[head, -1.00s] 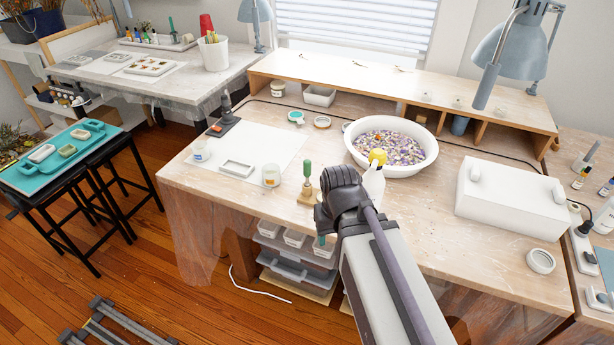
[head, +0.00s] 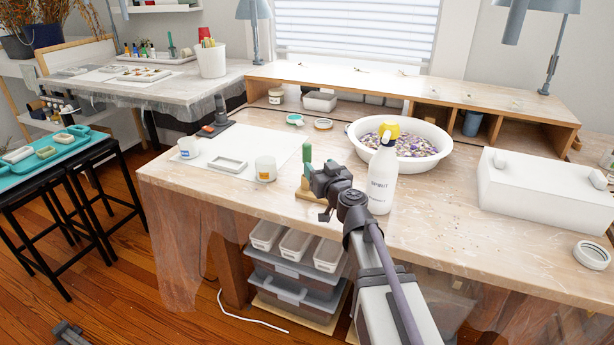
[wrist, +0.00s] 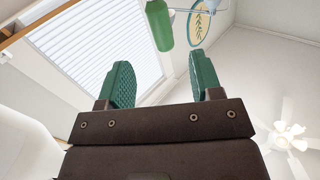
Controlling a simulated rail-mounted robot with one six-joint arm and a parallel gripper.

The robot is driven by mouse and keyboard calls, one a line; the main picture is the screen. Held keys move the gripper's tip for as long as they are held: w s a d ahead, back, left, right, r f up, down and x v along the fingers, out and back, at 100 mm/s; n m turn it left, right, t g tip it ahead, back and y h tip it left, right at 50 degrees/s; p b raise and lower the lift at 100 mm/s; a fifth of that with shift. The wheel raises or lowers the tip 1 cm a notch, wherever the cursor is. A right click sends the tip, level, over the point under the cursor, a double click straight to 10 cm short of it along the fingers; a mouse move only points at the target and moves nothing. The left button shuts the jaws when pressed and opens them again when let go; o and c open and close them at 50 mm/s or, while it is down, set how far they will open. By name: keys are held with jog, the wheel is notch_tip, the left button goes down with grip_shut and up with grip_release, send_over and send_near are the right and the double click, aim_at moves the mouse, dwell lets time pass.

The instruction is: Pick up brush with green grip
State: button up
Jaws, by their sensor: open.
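The brush with green grip (head: 308,155) stands upright, grip upward, in a small wooden stand (head: 310,194) near the table's front edge. My gripper (head: 325,184) is just right of the brush in the head view, and its dark body partly covers the lower brush and stand. In the wrist view the open green jaws (wrist: 160,68) are empty. The green grip (wrist: 158,26) shows beyond the fingertips, between their lines, apart from both. The brush's lower end is hidden.
A white bottle with a yellow cap (head: 380,180) stands close to the right of my arm. A white bowl of petals (head: 438,152) is behind it. A glass jar (head: 265,169) stands left of the brush. A white box (head: 540,195) is farther right.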

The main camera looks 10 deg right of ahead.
aim_at(309, 156)
jog(key=shift+n, duration=0.3)
jog(key=w, duration=0.3)
jog(key=w+a, duration=0.1)
jog(key=w, duration=0.1)
jog(key=shift+w, duration=0.3)
jog(key=w, duration=0.3)
jog(key=w+a, duration=0.1)
jog(key=w, duration=0.1)
jog(key=shift+w+a+f, duration=0.1)
jog(key=shift+f, duration=0.2)
jog(key=c, duration=1)
notch_tip(309, 156, up, 10)
jog(key=p, duration=0.9)
jog(key=shift+r+p, duration=0.1)
jog(key=shift+p, duration=0.2)
